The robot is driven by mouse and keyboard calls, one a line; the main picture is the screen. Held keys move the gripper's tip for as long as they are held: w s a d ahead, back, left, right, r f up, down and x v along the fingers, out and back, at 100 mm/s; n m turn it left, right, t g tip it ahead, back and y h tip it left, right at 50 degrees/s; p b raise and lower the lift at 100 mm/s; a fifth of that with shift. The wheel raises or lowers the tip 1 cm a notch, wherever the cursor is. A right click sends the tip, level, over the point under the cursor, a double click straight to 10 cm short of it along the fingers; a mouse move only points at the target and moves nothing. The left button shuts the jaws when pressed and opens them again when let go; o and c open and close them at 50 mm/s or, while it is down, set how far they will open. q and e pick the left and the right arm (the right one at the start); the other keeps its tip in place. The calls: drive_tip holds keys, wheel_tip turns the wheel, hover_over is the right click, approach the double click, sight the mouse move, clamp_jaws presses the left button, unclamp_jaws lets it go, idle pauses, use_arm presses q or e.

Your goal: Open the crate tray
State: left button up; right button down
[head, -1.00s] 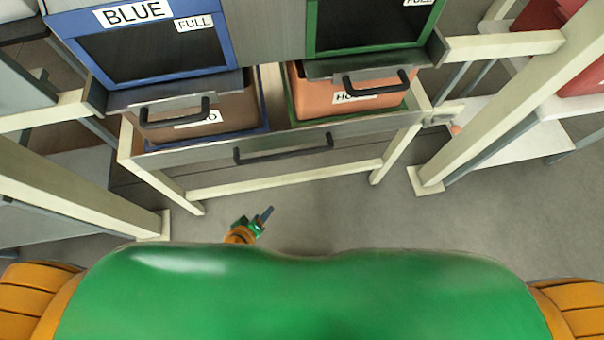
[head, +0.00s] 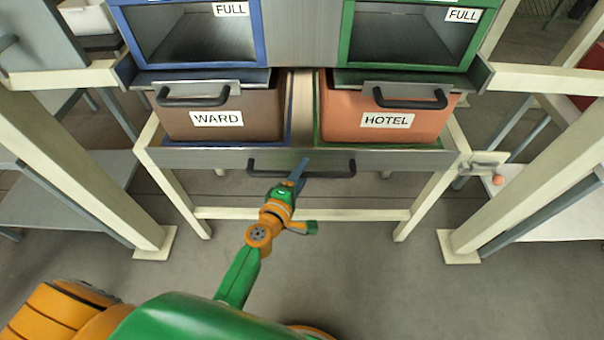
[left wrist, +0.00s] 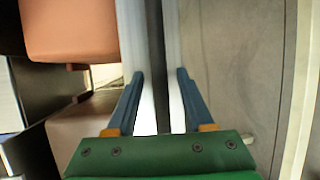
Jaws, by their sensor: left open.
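The crate tray (head: 228,158) is a shallow grey metal tray on a cream frame. A long black handle (head: 265,172) runs along its front and also shows in the left wrist view (left wrist: 156,60). A brown WARD crate (head: 175,122) and an orange HOTEL crate (head: 345,122) sit in it, side by side. My left gripper (head: 301,168) is open at the middle of the handle. In the left wrist view, its two blue fingers (left wrist: 158,85) lie on either side of the black bar. Contact cannot be told. My right gripper is not in view.
Above the tray are a blue-framed bin (head: 205,40) and a green-framed bin (head: 410,40). Cream posts (head: 90,180) stand on both sides. Grey floor (head: 360,275) in front is clear.

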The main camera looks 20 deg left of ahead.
use_arm(q)
clamp_jaws()
idle(0.5)
idle(0.8)
